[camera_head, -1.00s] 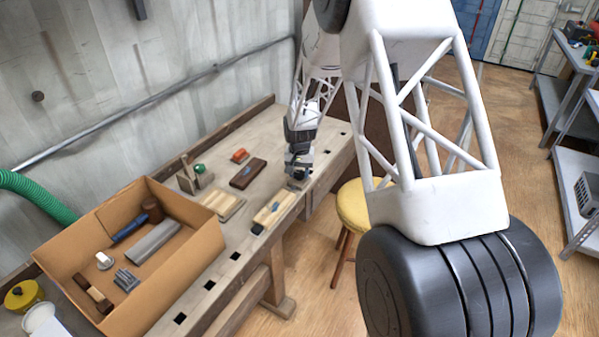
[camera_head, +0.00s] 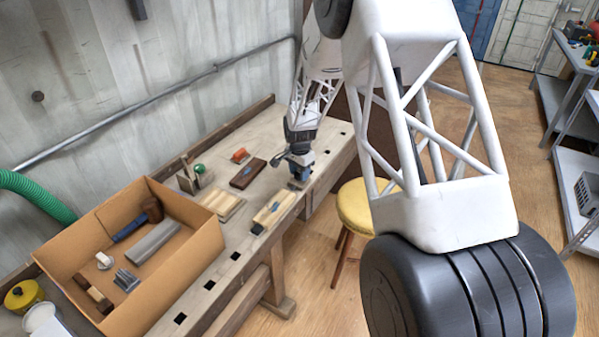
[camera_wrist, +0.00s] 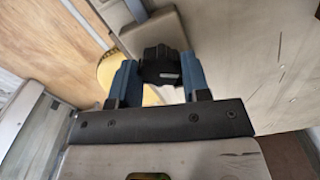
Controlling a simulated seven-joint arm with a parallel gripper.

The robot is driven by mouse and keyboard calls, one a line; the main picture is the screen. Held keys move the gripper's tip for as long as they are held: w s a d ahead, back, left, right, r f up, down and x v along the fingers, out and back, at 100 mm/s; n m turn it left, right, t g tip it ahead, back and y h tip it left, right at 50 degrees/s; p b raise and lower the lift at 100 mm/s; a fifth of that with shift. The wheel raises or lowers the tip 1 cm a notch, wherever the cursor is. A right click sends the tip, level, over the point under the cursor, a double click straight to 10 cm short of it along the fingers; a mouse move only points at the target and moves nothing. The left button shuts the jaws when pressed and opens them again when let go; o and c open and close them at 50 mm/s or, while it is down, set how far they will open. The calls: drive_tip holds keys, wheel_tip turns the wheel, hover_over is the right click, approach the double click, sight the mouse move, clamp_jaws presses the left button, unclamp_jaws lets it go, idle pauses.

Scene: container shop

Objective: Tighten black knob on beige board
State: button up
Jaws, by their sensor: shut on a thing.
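My gripper (camera_head: 300,172) points down at the far right part of the workbench. In the wrist view its two blue fingers (camera_wrist: 159,82) are closed on the sides of the black knob (camera_wrist: 160,64). The knob is dark, with a lobed edge. The beige board (camera_wrist: 152,34) shows behind the knob in the wrist view. In the head view my gripper hides the knob and most of the board. How far the knob is screwed in cannot be told.
The workbench (camera_head: 228,262) holds a light wood block (camera_head: 274,207), a dark block (camera_head: 248,173), an orange piece (camera_head: 239,156) and a stand with a green ball (camera_head: 198,169). A cardboard box (camera_head: 187,262) of tools stands at left. A yellow stool (camera_head: 362,205) stands beside the bench.

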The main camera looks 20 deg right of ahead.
drive_tip(key=o, duration=0.9)
drive_tip(key=shift+o, duration=0.2)
drive_tip(key=shift+r, duration=3.9)
